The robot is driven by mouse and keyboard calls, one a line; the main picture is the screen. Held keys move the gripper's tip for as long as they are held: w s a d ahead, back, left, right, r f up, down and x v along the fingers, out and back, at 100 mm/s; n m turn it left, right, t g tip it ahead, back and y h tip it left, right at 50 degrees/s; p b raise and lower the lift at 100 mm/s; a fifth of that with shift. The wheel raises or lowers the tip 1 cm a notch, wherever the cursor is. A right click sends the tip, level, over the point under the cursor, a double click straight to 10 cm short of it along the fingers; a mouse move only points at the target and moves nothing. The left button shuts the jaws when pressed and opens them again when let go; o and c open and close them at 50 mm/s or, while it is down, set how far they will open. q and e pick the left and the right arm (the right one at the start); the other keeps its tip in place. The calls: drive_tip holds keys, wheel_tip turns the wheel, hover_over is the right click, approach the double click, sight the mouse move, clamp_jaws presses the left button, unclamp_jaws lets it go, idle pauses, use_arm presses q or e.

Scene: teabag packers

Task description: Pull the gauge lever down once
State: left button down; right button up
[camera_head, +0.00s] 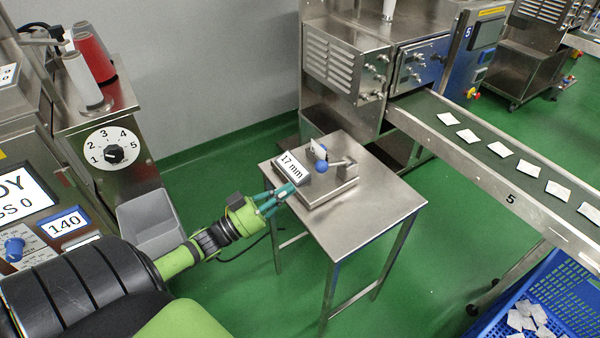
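The gauge (331,190) stands on a small steel table (345,235). Its tilted display (292,167) reads "17 mm". The gauge lever ends in a blue knob (321,166) just right of the display, and a metal arm (342,163) runs right from there. A small pale piece (318,150) is by the knob; I cannot tell what it is. My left gripper (284,195) has teal fingers close to the display's lower left edge, short of the knob. Whether the fingers touch the display, and how far they are apart, is unclear. My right gripper is out of view.
A conveyor (480,150) carrying several white teabags runs along the right. A blue crate (490,325) with teabags is at bottom right. A machine with a dial (113,154) and a grey bin (150,228) stand at left. The table's front is clear.

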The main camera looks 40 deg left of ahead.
use_arm(q)
drive_tip(key=s+f+n+g+y+p, duration=0.2)
drive_tip(key=s+f+n+g+y, duration=0.3)
drive_tip(key=f, duration=0.9)
drive_tip(key=s+f+g+y+p, duration=0.25)
drive_tip(key=s+f, duration=0.45)
drive_tip(key=f, duration=0.8)
drive_tip(key=s+d+f+g, duration=0.3)
drive_tip(key=s+d+f, duration=0.1)
drive_tip(key=s, duration=0.4)
drive_tip(key=s+d+f+g+p, duration=0.1)
drive_tip(key=s+d+f+g, duration=0.3)
drive_tip(key=s, duration=0.4)
drive_tip(key=s+d+f+g+p, duration=0.1)
drive_tip(key=s+d+f+g, duration=0.3)
drive_tip(key=s, duration=0.4)
drive_tip(key=shift+d+m, duration=0.4)
drive_tip(key=shift+d, duration=0.05)
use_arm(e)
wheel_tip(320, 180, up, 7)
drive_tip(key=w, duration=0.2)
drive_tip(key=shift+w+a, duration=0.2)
